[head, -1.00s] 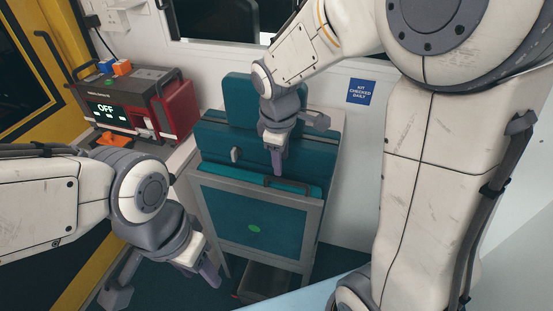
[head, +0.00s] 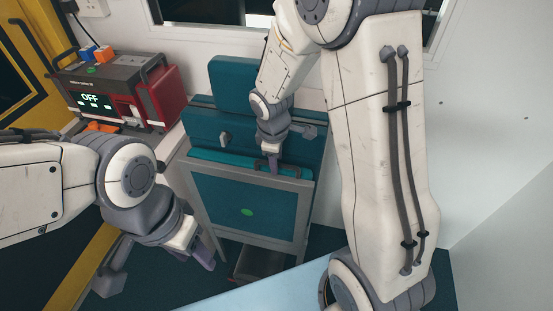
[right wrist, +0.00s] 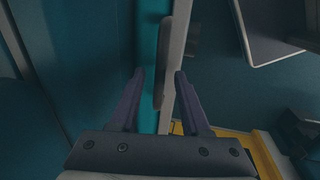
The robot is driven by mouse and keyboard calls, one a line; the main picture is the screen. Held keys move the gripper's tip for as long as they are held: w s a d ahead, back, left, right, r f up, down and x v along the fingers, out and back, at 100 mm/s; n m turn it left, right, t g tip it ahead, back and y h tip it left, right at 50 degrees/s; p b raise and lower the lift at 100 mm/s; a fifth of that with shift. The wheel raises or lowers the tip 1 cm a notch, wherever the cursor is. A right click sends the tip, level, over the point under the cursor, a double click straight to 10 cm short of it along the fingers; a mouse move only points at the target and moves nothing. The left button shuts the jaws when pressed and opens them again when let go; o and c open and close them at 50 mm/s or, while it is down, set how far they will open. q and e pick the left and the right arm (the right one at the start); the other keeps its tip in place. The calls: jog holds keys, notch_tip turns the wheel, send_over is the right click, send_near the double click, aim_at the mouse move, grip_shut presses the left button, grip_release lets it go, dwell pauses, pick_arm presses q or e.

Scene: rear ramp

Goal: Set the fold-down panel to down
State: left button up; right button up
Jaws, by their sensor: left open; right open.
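The fold-down panel (head: 215,205) is teal with a grey frame and a green dot, and stands upright in front of the teal seat. A grey handle (head: 292,169) sits at its top edge. My right gripper (head: 272,166) is open at that handle. In the right wrist view its fingers (right wrist: 160,76) lie on either side of the grey handle bar (right wrist: 163,90); I cannot tell whether they touch it. My left gripper (head: 205,253) is open and empty at the lower left, apart from the panel.
A red and grey device (head: 120,85) reading OFF stands on a counter to the left. The teal backrest (head: 228,85) is behind the panel. A grey bin (head: 257,265) is on the floor under it, and a pale blue surface (head: 275,297) is in front.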

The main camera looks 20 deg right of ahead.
grip_shut()
dwell(1.4)
